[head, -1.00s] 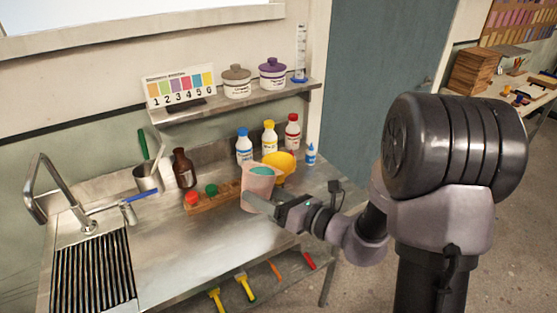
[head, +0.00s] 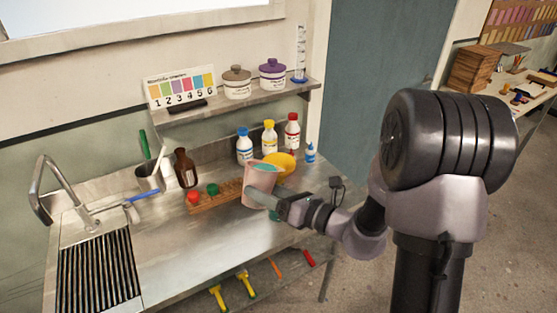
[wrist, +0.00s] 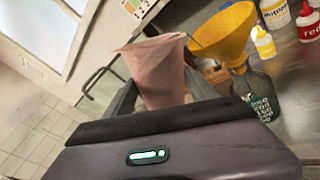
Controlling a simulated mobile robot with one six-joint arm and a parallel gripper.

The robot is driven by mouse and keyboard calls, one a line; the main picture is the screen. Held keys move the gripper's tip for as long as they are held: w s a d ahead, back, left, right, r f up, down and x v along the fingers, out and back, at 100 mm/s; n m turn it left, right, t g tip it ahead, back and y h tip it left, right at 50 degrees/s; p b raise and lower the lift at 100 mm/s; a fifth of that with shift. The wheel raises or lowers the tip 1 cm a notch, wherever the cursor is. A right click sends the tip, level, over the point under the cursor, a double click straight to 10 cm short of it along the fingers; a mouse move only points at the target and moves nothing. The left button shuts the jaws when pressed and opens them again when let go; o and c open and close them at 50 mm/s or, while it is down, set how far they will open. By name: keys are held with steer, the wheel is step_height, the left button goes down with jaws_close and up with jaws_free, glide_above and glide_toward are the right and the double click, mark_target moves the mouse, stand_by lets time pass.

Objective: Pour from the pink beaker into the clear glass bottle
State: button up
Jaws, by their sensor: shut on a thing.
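My gripper (head: 275,203) is shut on the pink beaker (head: 260,187) and holds it above the steel bench. Teal shows inside its mouth in the head view. In the wrist view the beaker (wrist: 158,72) stands nearly upright between the fingers. The clear glass bottle (wrist: 259,92) is just right of it, with a yellow funnel (wrist: 226,30) in its neck. In the head view the funnel (head: 287,160) shows behind the beaker's right side. The bottle is mostly hidden there behind the beaker and gripper. No stream of liquid shows.
A wooden rack (head: 220,197) with red and green caps lies left of the beaker. A brown bottle (head: 186,168) and blue-, yellow- and red-capped bottles stand behind. The sink (head: 98,268) is at left. The front middle of the bench is clear.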

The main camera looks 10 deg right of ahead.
mark_target(272, 176)
steer(key=shift+w+d+r+m+p, duration=0.1)
steer(key=shift+r+m+p, duration=0.15)
steer(key=shift+r+p, duration=0.45)
steer(key=shift+w+d+r+m+p, duration=0.1)
steer(key=shift+w+r+m+p, duration=0.1)
steer(key=shift+r+p, duration=0.55)
steer(key=shift+w+d+r+m+p, duration=0.1)
steer(key=shift+r+m+p, duration=0.25)
steer(key=shift+p, duration=0.65)
steer(key=shift+w+d+r+m+g+p, duration=0.1)
steer(key=shift+r+m+g+p, duration=0.4)
steer(key=shift+p, duration=0.95)
stand_by(0.5)
steer(key=shift+f+m+p, duration=0.15)
steer(key=shift+m+p, duration=0.35)
steer(key=shift+m, duration=0.1)
stand_by(1.2)
